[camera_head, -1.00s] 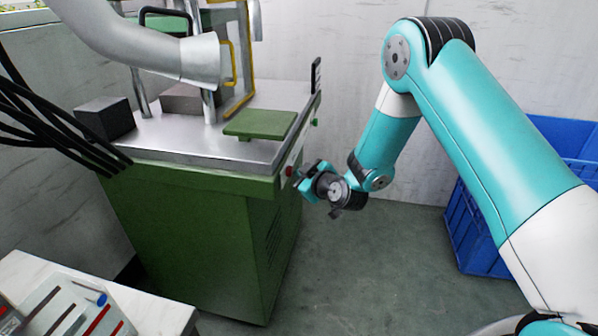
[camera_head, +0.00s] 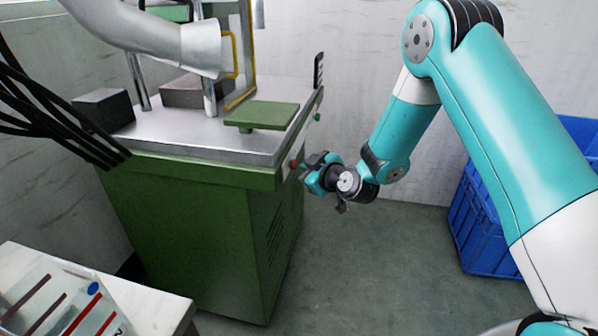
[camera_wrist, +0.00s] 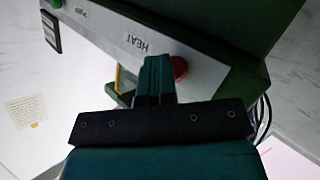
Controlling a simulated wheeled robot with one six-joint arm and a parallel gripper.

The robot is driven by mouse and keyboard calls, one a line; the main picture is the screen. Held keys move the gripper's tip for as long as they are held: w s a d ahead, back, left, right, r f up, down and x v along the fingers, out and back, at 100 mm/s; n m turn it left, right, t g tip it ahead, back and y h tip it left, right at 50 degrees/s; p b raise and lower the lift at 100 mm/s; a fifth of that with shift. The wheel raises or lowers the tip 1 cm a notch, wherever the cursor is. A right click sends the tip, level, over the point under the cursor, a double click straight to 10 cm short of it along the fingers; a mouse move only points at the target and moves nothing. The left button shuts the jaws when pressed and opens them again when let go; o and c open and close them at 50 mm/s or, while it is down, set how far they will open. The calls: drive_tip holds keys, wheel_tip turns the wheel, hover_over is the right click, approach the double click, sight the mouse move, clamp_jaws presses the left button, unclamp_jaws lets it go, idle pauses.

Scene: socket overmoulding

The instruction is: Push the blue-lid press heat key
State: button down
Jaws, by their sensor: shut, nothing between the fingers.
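The green press (camera_head: 200,235) stands at left centre in the head view; no blue lid shows on it. A red round key (camera_head: 294,164) sits on its right side. In the wrist view the red key (camera_wrist: 180,68) is beside the printed label HEAT (camera_wrist: 138,46), partly hidden by my fingers. My gripper (camera_head: 312,166) is just right of the red key in the head view. In the wrist view its fingers (camera_wrist: 155,72) are shut and empty, pointing at the panel beside the key. I cannot tell whether they touch it.
A green key (camera_head: 317,117) and a black handle (camera_head: 319,70) are further along the same side. A green plate (camera_head: 262,115) lies over the metal press top. Blue crates (camera_head: 480,235) stand at the right. A white table (camera_head: 160,312) is at lower left. Floor between is clear.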

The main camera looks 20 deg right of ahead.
drive_tip(key=d+b, duration=0.1)
drive_tip(key=s+d+b, duration=0.1)
drive_tip(key=d+b, duration=0.1)
drive_tip(key=s+d+b, duration=0.1)
drive_tip(key=b, duration=0.1)
drive_tip(key=shift+s+d+f, duration=0.1)
drive_tip(key=shift+s+d, duration=0.1)
drive_tip(key=shift+a, duration=0.1)
